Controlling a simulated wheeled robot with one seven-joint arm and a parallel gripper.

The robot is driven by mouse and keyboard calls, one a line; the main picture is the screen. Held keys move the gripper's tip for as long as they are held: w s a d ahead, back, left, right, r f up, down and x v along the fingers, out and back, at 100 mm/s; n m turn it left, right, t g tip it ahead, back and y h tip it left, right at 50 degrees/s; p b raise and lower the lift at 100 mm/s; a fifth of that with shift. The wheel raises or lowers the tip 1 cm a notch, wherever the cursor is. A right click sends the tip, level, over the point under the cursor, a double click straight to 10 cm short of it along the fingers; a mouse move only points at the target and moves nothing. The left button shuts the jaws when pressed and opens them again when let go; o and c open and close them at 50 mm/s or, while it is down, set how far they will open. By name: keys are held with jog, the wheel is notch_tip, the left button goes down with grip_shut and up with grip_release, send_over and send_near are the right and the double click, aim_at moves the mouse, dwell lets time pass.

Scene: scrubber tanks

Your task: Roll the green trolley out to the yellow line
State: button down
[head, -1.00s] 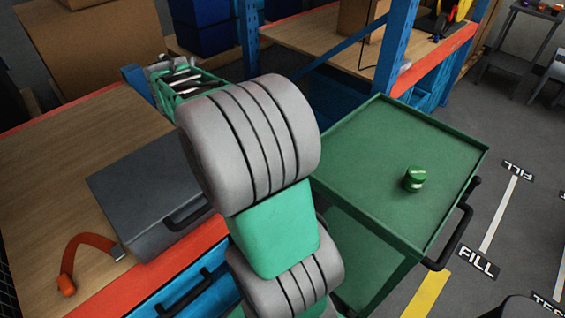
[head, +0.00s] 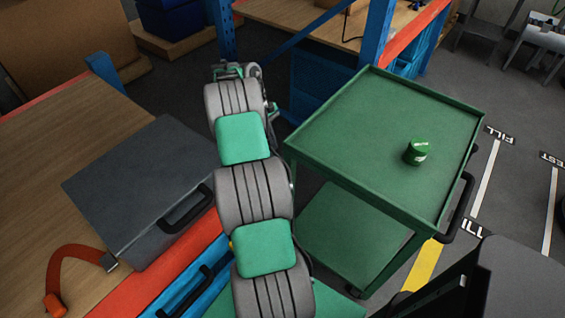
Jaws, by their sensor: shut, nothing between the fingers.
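The green trolley (head: 340,136) stands right of my arm in the head view, with a flat top tray and a lower shelf (head: 345,235). A black handle (head: 461,207) is on its right side. A small green tin (head: 417,152) stands on its top. The yellow line (head: 425,264) shows as a short strip on the floor beside the trolley's near right corner; the rest is hidden. My gripper (head: 228,70) is at the far end of my arm, left of the trolley and apart from it. It is mostly hidden behind the wrist, shut and empty.
A wooden bench with a grey case (head: 135,190) and a red curved strap (head: 75,262) is at left. Blue and orange racking (head: 375,45) stands behind the trolley. A dark grey object (head: 520,280) fills the bottom right corner.

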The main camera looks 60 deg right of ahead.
jog(key=s+f, duration=0.2)
jog(key=s, duration=0.3)
jog(key=shift+a+f, duration=0.3)
jog(key=shift+f, duration=0.1)
jog(key=s+a+p, duration=0.1)
jog(key=s+p, duration=0.3)
jog(key=s, duration=1.4)
jog(key=shift+a+p, duration=0.4)
